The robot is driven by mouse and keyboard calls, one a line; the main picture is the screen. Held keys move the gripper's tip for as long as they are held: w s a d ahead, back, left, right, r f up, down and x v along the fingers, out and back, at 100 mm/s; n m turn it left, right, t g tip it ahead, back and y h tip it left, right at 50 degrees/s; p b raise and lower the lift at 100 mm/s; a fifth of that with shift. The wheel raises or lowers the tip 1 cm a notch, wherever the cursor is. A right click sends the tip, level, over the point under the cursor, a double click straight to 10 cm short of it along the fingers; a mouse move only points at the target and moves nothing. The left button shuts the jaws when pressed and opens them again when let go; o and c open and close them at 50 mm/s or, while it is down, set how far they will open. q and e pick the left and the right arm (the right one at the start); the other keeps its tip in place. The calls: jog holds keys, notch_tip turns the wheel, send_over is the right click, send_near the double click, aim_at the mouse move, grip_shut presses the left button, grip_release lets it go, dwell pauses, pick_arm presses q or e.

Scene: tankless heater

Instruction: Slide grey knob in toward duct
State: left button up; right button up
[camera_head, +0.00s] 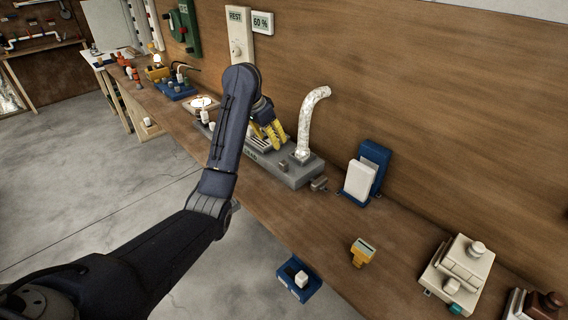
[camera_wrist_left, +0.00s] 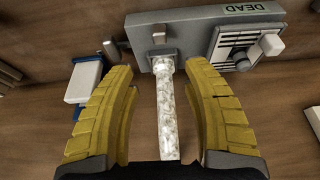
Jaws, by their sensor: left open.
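A long grey heater unit (camera_head: 300,174) lies on the bench against the wooden wall. A silvery duct (camera_head: 309,118) rises from it and bends at the top. A small grey knob (camera_head: 319,184) sticks out at the unit's right end; it shows at the unit's left in the left wrist view (camera_wrist_left: 112,48). My left gripper (camera_head: 269,136), with yellow fingers, hangs over the unit, left of the duct in the head view. In the wrist view its open fingers (camera_wrist_left: 158,72) frame the duct, with the knob beyond the left finger. Nothing is held. My right gripper is out of view.
The unit also carries a vent with a pale knob (camera_wrist_left: 271,44), a dark round knob (camera_wrist_left: 242,64) and a "DEAD" label. A blue stand with a white block (camera_head: 360,178) is to its right. Bare bench lies between the unit and a yellow device (camera_head: 362,251).

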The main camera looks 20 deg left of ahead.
aim_at(284, 162)
pick_arm(q)
jog(key=shift+x, duration=7.5)
jog(key=shift+c, duration=0.6)
grip_shut()
